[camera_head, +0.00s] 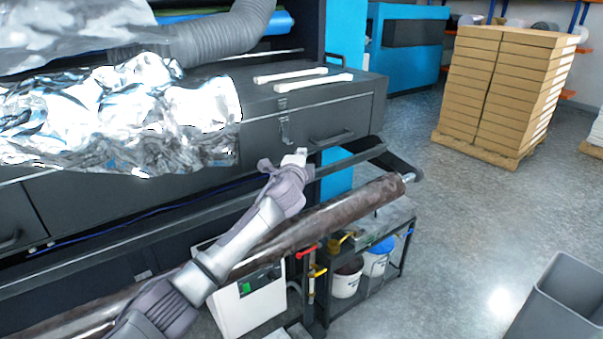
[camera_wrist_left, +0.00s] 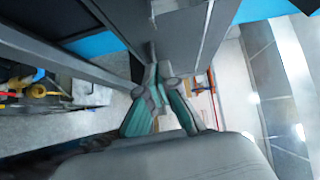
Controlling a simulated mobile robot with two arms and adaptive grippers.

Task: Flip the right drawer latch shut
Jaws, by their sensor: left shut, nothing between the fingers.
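The dark grey drawer (camera_head: 350,116) is at the right end of the machine's front in the head view. Its small metal latch (camera_head: 284,131) sits near the drawer's left side; the picture is too small to tell how its flap lies. A dark bar handle (camera_head: 332,138) is to its right. My left gripper (camera_head: 299,155) is shut and empty, just below and slightly right of the latch, apparently apart from it. The left wrist view shows its fingertips (camera_wrist_left: 157,78) together beside a dark panel. I cannot make out the latch there. My right gripper is not in view.
Crumpled silver film (camera_head: 120,112) covers the machine top at left. Two white bars (camera_head: 312,82) lie above the drawer. A dark roll (camera_head: 330,214) runs below my left gripper. A cart with buckets (camera_head: 345,280) stands underneath.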

